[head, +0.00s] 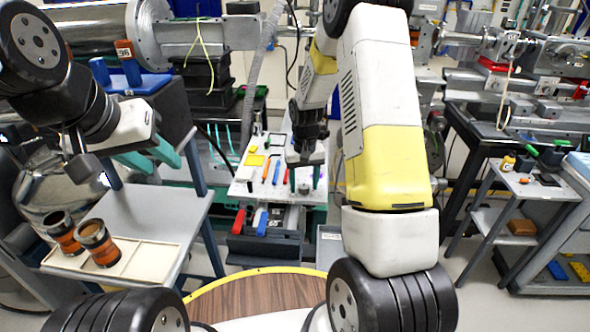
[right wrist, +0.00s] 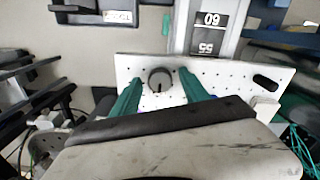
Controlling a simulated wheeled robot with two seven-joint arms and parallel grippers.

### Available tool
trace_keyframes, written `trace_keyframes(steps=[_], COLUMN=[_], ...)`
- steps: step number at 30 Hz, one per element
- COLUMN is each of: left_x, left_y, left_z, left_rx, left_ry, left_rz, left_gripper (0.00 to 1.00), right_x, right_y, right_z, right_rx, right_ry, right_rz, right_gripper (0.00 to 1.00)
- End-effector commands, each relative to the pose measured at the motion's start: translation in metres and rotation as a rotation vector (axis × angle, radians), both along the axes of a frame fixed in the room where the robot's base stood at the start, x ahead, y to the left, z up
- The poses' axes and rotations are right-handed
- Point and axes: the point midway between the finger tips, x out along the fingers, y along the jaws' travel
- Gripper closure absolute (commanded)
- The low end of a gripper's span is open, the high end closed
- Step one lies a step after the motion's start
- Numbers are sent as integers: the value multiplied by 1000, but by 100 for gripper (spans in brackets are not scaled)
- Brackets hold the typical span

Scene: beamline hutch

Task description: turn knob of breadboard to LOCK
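The breadboard (head: 250,187) is a pale perforated plate in the middle of the head view, and it shows in the right wrist view (right wrist: 235,80). Its round grey knob (head: 303,188) is near its front; in the right wrist view the knob (right wrist: 160,79) shows a dark mark on its lower side. I cannot make out any LOCK lettering. My right gripper (head: 302,177) is open, its teal fingers on either side of the knob with gaps visible; contact cannot be seen. My left gripper (head: 163,162) is open and empty over the grey side table, far from the breadboard.
Small coloured tools, including a yellow piece (head: 255,160), lie on the breadboard's back and left. Two amber jars (head: 97,241) stand in a cream tray (head: 150,262) at left. A cart (head: 535,188) stands right.

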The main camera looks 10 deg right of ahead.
Motion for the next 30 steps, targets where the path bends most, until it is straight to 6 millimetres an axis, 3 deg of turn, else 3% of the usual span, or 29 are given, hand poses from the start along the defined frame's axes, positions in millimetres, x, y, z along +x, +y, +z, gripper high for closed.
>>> trace_keyframes(steps=[5,16,30], left_x=[0,0,0], left_y=[0,0,0], left_z=[0,0,0], left_rx=[0,0,0], left_ry=[0,0,0], left_rz=[0,0,0], left_gripper=[63,63,63], right_x=[1,1,0], right_y=[0,0,0], right_z=[11,69,80], right_rx=[0,1,1], right_ry=[-3,-3,-3], right_rz=[0,0,0], right_gripper=[47,47,47])
